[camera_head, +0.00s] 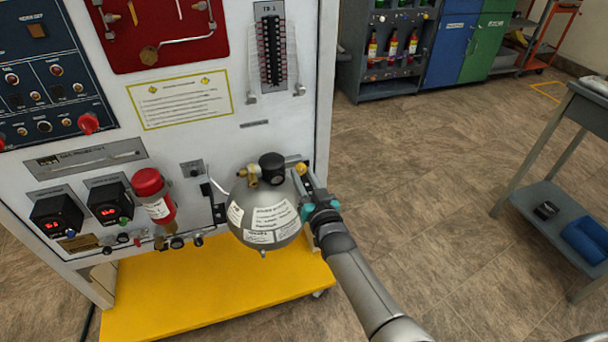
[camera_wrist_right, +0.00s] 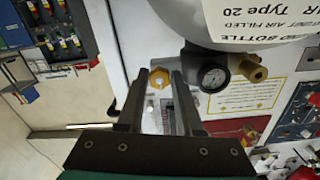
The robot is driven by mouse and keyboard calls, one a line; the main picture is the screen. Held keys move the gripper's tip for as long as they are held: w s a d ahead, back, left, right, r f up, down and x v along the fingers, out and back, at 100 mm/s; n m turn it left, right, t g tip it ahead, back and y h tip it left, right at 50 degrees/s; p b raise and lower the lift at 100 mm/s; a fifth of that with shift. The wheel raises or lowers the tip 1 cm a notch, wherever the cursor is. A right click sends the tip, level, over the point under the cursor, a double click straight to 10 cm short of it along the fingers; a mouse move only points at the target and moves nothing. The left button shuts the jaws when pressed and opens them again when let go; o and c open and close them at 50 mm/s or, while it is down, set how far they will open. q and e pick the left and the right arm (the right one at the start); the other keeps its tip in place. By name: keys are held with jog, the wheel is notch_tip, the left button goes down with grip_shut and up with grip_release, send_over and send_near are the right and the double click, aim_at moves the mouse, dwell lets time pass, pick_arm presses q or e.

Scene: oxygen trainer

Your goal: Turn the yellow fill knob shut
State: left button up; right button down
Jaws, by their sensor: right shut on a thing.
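The yellow fill knob (camera_head: 301,168) is on the white trainer panel, just right of the round grey oxygen bottle (camera_head: 240,200) and its black gauge (camera_head: 271,165). My right gripper (camera_head: 303,178) reaches up to it from the lower right and is shut on it. In the right wrist view the knob (camera_wrist_right: 158,77) sits between the tips of the two dark fingers (camera_wrist_right: 160,84). The bottle shows there at the top (camera_wrist_right: 235,30), with the gauge (camera_wrist_right: 212,78) and a brass fitting (camera_wrist_right: 250,68) close to the fingers. The knob's turn angle cannot be told. My left gripper is not in view.
A red fire-bottle-like cylinder (camera_head: 149,184) and two red-lit displays are left of the bottle. A yellow base shelf (camera_head: 170,300) lies below. A grey cart (camera_head: 535,197) stands at right. The floor (camera_head: 430,170) between is clear.

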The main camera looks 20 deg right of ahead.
jog(key=shift+m, duration=0.5)
jog(key=c, duration=0.6)
grip_release()
jog(key=shift+o, duration=0.2)
